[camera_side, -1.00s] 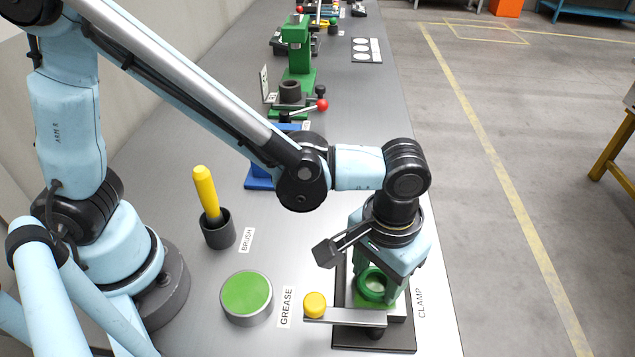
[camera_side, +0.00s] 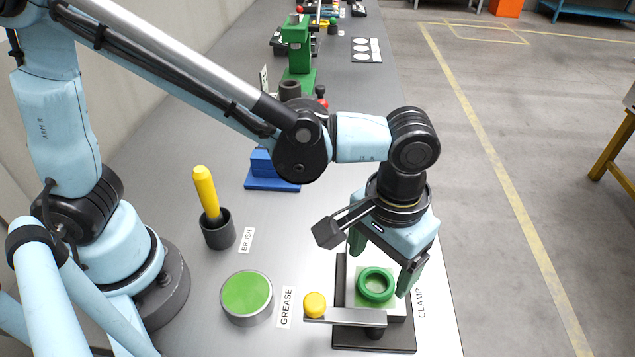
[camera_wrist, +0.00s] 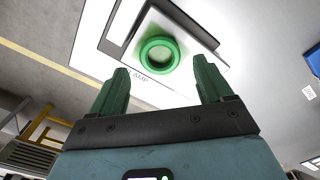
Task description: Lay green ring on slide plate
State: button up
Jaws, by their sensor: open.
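The green ring (camera_side: 375,286) lies flat on a pale green square on the light slide plate (camera_side: 352,271) of the clamp fixture. It also shows in the wrist view (camera_wrist: 159,55), lying on the plate (camera_wrist: 196,52) beyond the fingertips. My gripper (camera_side: 382,266) is open and empty, with its two green fingers spread above the ring and apart from it. In the wrist view the fingers of my gripper (camera_wrist: 163,77) stand wide apart with nothing between them.
The clamp's grey bar (camera_side: 345,317) with a yellow knob (camera_side: 315,304) crosses in front of the ring. A green-topped grease tin (camera_side: 246,298) and a brush cup (camera_side: 218,232) with a yellow handle stand left. A blue block (camera_side: 272,172) is behind. The table's right edge is close.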

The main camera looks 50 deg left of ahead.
aim_at(376, 281)
notch_tip(376, 281, up, 8)
jog(key=w+a+f+t, duration=0.1)
jog(key=a+t, duration=0.6)
jog(key=a, duration=1.7)
jog(key=shift+a+f, duration=0.25)
jog(key=shift+a, duration=0.05)
jog(key=shift+c, duration=0.3)
